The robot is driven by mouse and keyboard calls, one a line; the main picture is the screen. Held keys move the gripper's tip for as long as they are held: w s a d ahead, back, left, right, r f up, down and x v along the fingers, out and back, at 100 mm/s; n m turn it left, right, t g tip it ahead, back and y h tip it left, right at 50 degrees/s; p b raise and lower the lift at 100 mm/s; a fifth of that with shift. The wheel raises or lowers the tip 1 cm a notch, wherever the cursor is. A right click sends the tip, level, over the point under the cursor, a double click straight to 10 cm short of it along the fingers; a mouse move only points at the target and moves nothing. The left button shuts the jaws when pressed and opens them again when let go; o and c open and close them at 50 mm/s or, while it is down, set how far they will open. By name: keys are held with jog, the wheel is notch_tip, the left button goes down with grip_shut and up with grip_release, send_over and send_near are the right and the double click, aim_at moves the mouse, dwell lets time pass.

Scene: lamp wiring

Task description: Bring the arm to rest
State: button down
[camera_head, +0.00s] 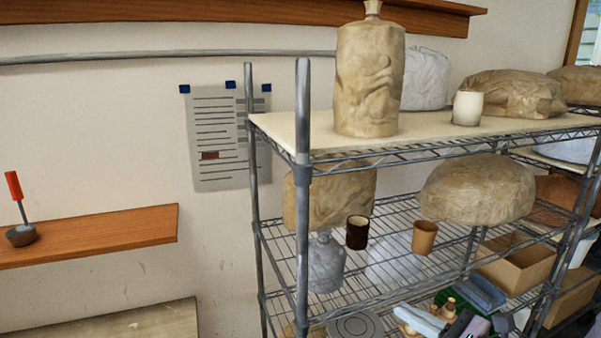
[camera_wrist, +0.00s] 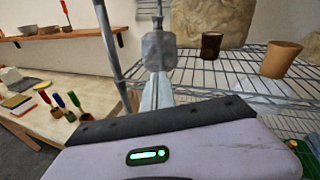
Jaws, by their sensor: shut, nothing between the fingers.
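My gripper (camera_wrist: 158,78) shows in the wrist view as a pale, narrow pair of fingers beyond the dark edge of its lavender housing. The fingers are together with nothing between them. They point toward a wire shelf rack, and a grey bottle (camera_wrist: 160,50) appears just past their tips. I cannot tell how far the tips are from it. In the head view this grey bottle (camera_head: 326,264) stands on the middle wire shelf. I cannot clearly make out my arm in the head view.
The wire rack (camera_head: 303,215) holds a dark cup (camera_head: 357,232), a tan cup (camera_head: 424,237) and lumpy brown bundles (camera_head: 477,189). A wooden wall shelf (camera_head: 90,236) is at left. In the wrist view, a workbench (camera_wrist: 60,128) with brushes stands left of the rack.

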jog(key=s+a+f+n+g+b, duration=0.3)
jog(key=s+a+n+g+b, duration=0.15)
jog(key=a, duration=0.25)
jog(key=s+a+f+n+g+b, duration=0.3)
jog(key=s+a+f+n+g, duration=0.1)
jog(key=s+a+n, duration=0.25)
jog(key=s+d+f+n+t+h+b, duration=0.1)
jog(key=s+d+f+n+h+b, duration=0.1)
jog(key=s+f+n+h+b, duration=0.5)
jog(key=s+n+h+b, duration=0.1)
jog(key=s+n+b, duration=0.1)
jog(key=n, duration=0.2)
jog(key=shift+s+d+f, duration=0.35)
jog(key=shift+s, duration=0.05)
